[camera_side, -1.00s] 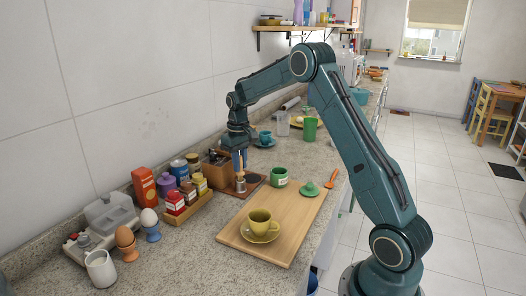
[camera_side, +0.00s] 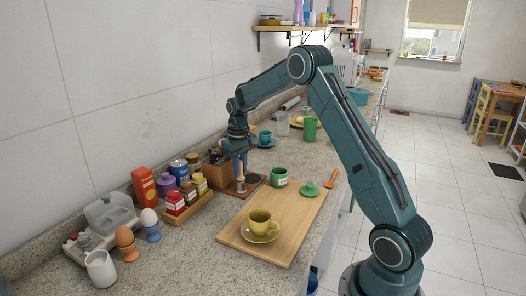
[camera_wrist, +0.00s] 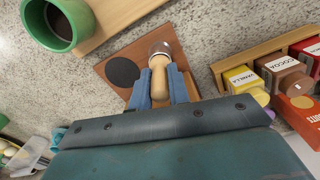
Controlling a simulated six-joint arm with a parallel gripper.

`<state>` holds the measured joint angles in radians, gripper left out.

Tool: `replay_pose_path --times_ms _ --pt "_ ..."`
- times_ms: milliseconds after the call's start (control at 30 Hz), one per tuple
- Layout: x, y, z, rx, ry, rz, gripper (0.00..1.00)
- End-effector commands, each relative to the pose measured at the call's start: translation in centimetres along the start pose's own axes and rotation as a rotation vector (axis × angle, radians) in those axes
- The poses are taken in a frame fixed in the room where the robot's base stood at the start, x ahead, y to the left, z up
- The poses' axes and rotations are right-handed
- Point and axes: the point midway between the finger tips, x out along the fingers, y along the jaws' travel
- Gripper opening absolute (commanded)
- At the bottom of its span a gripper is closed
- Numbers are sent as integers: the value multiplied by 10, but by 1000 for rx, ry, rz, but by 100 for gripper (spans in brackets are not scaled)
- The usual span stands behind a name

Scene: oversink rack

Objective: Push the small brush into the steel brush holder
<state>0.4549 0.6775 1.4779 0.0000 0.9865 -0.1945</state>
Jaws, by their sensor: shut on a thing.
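The small brush has a pale wooden handle (camera_wrist: 158,82), which stands between my gripper's blue fingers (camera_wrist: 160,92). In the side view my gripper (camera_side: 239,164) points down, shut on the brush (camera_side: 240,171) just above the steel brush holder (camera_side: 240,186). The shiny round holder (camera_wrist: 160,49) sits on a brown board (camera_wrist: 127,63) beside a dark disc. The brush's lower end meets the holder's mouth. How deep it sits inside is hidden.
A spice rack (camera_side: 188,207) with jars stands close to the left. A green mug (camera_side: 279,177) and a wooden cutting board (camera_side: 285,215) with a yellow cup (camera_side: 260,222) lie to the right. A brown wooden box (camera_side: 217,173) stands just behind.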

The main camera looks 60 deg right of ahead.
Motion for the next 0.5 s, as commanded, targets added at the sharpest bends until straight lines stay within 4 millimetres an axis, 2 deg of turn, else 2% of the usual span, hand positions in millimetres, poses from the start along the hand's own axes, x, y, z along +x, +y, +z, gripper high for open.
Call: replay_pose_path --times_ms 267,300,400,500 --pt "5 0 0 0 0 0 0" --pt "5 0 0 0 0 0 26" --pt "5 0 0 0 0 0 43" --pt "5 0 0 0 0 0 43"
